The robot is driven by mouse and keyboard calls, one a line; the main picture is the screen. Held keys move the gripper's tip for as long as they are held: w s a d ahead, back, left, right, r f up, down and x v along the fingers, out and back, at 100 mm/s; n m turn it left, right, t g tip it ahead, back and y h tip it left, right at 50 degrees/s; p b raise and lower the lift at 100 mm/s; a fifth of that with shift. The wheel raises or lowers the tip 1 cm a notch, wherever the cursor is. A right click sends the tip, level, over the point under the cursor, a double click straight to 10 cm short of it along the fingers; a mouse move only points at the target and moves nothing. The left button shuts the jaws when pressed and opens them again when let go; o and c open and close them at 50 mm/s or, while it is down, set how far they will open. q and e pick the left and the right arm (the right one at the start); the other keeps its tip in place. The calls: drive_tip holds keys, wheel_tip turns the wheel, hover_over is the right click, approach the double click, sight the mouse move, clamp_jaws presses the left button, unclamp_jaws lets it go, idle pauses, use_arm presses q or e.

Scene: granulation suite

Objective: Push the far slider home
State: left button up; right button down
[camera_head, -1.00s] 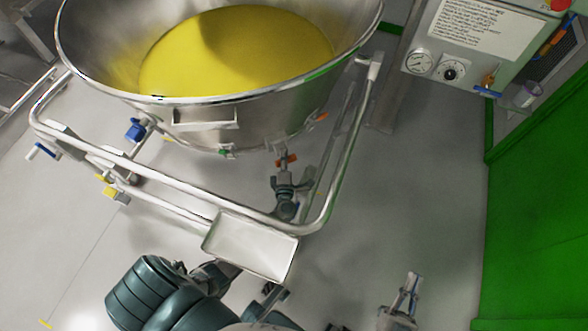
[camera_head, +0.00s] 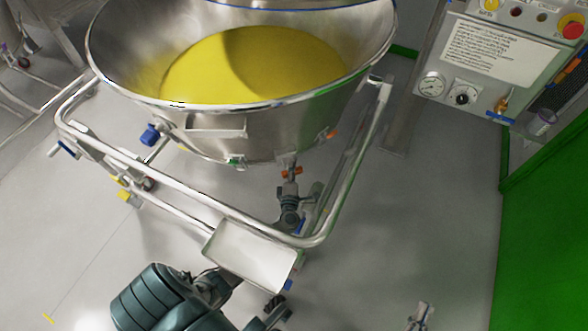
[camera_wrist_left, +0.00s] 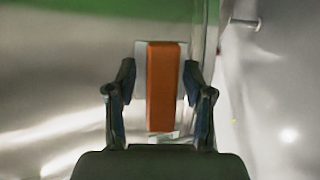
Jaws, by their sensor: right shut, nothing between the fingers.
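An orange block (camera_head: 291,171), seemingly a slider, shows low under the steel bowl (camera_head: 215,146). A second orange piece (camera_head: 330,134) is on the bowl's right side; I cannot tell which is the far slider. My left gripper (camera_head: 289,182) is at the first orange block, its arm partly hidden by the steel tray. In the left wrist view the orange block (camera_wrist_left: 163,88) stands upright between the two spread fingers (camera_wrist_left: 158,92), with a visible gap on each side. My right gripper (camera_head: 423,308) is shut and empty at the bottom edge, away from the bowl.
A steel tube frame (camera_head: 190,193) surrounds the bowl, and a tray (camera_head: 250,257) hangs at its front corner. A control panel (camera_head: 495,55) and green wall (camera_head: 545,230) are on the right. Grey floor is clear between the frame and wall.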

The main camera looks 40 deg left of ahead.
use_arm(q)
drive_tip(key=shift+s+a+f, duration=0.1)
drive_tip(key=shift+s+f, duration=0.3)
drive_tip(key=shift+s, duration=0.3)
drive_tip(key=v, duration=1)
drive_tip(key=shift+d+r, duration=0.2)
drive_tip(key=shift+d, duration=0.25)
use_arm(e)
drive_tip(key=shift+s+a, duration=0.1)
drive_tip(key=shift+a, duration=0.8)
